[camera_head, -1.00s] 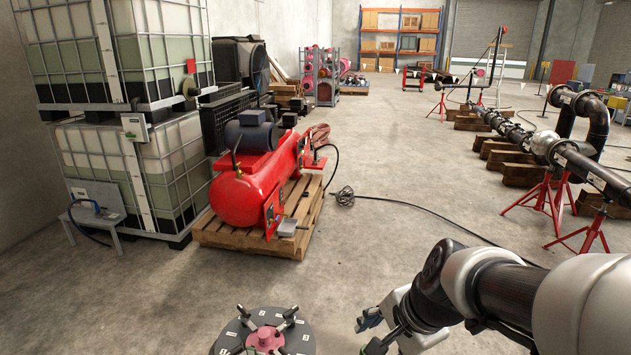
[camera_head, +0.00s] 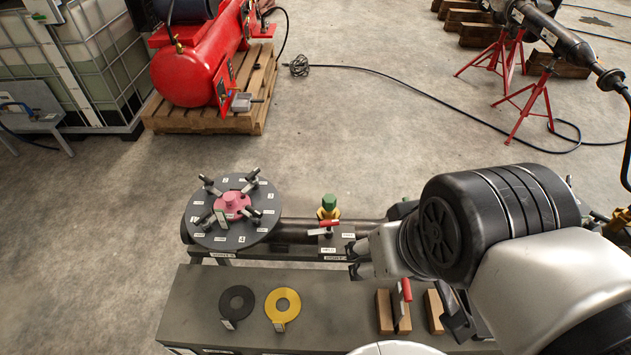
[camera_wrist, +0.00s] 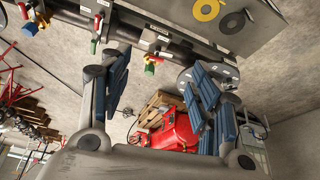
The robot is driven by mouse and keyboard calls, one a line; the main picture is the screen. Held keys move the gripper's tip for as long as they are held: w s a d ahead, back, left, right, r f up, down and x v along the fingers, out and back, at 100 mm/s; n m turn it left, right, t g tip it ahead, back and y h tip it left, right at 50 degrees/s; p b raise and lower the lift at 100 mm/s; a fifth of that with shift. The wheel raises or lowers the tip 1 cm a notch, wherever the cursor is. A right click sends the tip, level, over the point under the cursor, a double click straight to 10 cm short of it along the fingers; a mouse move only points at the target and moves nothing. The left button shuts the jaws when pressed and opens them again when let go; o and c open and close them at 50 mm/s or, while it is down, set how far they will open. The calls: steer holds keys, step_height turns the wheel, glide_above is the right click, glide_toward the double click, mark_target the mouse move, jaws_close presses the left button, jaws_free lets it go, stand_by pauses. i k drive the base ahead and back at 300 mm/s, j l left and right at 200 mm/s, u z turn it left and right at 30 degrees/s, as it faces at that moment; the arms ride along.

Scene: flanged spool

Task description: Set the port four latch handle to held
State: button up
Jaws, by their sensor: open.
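A red-and-white latch handle (camera_head: 322,227) stands on a grey block beside a green-and-yellow fitting (camera_head: 329,204), on the dark pipe right of the round flange. Small labels lie near it; their text is too small to read surely, so I cannot tell its port or setting. In the wrist view a red handle (camera_wrist: 97,22) shows near the top. The dark round flange (camera_head: 205,237) carries numbered labels and several small clamp handles around a pink hub (camera_head: 231,203). My gripper (camera_head: 358,260) is open and empty, right of the latch block; its blue-padded fingers also show in the wrist view (camera_wrist: 162,95).
A grey bench (camera_head: 190,305) in front holds a black ring (camera_head: 237,302) and a yellow ring (camera_head: 282,306). A red compressor (camera_head: 190,75) on a pallet stands behind; floor between is clear except a cable.

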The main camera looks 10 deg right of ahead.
mark_target(327, 231)
steer(key=j+u, duration=0.35)
steer(key=i+j+u, duration=0.15)
steer(key=j+u, duration=0.2)
